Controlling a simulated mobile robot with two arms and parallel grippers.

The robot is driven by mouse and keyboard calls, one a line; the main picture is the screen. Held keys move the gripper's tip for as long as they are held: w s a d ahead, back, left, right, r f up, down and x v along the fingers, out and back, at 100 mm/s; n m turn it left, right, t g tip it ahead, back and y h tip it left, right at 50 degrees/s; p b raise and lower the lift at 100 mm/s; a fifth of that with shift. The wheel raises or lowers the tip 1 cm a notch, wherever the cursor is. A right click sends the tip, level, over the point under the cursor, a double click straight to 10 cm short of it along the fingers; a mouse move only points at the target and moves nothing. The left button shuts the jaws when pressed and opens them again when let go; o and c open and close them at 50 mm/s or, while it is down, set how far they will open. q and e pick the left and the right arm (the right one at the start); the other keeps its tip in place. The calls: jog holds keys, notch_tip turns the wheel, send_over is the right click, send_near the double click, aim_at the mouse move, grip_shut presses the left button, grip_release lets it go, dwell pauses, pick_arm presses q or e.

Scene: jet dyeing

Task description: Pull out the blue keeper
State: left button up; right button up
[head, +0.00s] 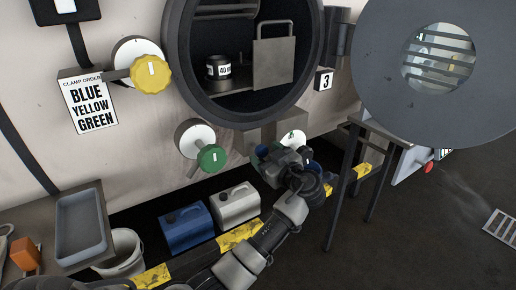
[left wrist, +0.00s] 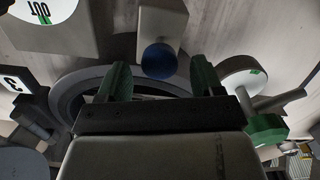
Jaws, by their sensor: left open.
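The blue keeper, a round blue knob (left wrist: 159,61), sticks out from a pale grey block (left wrist: 162,22) in the left wrist view. My left gripper (left wrist: 160,78) is open, its two dark green fingers on either side of the knob's line and apart from it in the picture. The gap in depth is hard to judge. In the head view my left gripper (head: 279,161) is by the machine's lower front and hides most of the keeper; a bit of blue (head: 262,150) shows beside it. My right gripper is not in view.
A green-handled clamp (head: 211,158) is left of my gripper and a yellow one (head: 151,74) higher up. The round vessel opening (head: 245,60) is above, with its open grey door (head: 370,90) at right. Blue (head: 186,229) and white (head: 237,205) jugs stand below. A dark-legged stand (head: 347,190) is right.

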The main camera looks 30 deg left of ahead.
aim_at(264, 153)
pick_arm(q)
jog(key=shift+x, duration=2.2)
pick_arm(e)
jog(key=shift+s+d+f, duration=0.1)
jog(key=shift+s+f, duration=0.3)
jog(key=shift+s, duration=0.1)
pick_arm(q)
jog(key=shift+c, duration=0.3)
grip_shut()
jog(key=shift+b+v, duration=0.7)
jog(key=shift+v, duration=0.5)
jog(key=shift+d+f, duration=0.15)
jog(key=shift+d, duration=0.05)
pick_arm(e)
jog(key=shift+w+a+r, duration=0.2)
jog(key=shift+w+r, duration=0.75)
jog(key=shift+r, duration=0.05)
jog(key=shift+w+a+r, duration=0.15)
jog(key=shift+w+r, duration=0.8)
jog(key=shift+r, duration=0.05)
